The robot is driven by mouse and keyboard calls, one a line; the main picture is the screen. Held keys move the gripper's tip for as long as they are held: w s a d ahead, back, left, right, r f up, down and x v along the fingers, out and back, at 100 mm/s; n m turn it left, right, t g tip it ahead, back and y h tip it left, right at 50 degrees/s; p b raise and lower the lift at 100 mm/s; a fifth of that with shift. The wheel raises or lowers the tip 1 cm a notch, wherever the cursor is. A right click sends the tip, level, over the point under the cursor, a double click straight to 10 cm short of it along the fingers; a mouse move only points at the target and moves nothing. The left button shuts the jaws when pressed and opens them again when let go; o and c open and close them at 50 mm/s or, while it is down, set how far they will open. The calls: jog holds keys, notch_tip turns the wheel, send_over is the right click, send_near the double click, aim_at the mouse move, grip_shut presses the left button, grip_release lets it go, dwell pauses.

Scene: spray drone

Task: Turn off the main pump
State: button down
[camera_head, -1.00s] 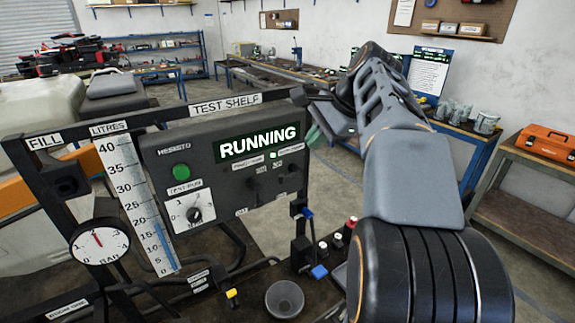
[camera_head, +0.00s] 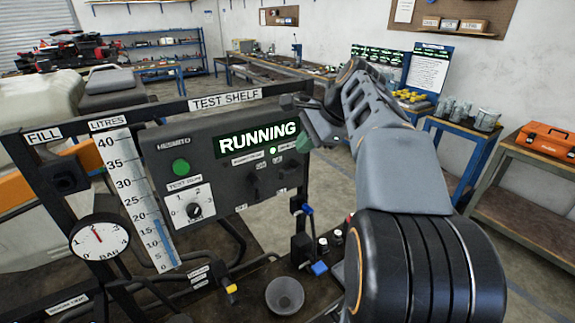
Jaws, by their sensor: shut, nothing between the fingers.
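The dark control panel (camera_head: 165,143) on the test shelf has a lit display (camera_head: 256,138) reading RUNNING. Two dark switches sit below the display, a left one (camera_head: 254,186) and a right one (camera_head: 281,170); their small labels are too blurred to read surely. A small light glows above the right switch. A green button (camera_head: 181,166) and a numbered dial (camera_head: 194,210) are at the panel's left. My gripper (camera_head: 304,141), with greenish fingers, is shut and empty at the panel's right edge, near the display's end. Whether it touches the panel cannot be told.
A pressure gauge (camera_head: 99,239) and litre scale (camera_head: 140,200) stand left of the panel. Blue workbenches and an orange toolbox (camera_head: 546,138) are behind at right.

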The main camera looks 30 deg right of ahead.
jog(key=x, duration=0.8)
jog(key=shift+d, duration=0.1)
dwell(0.3)
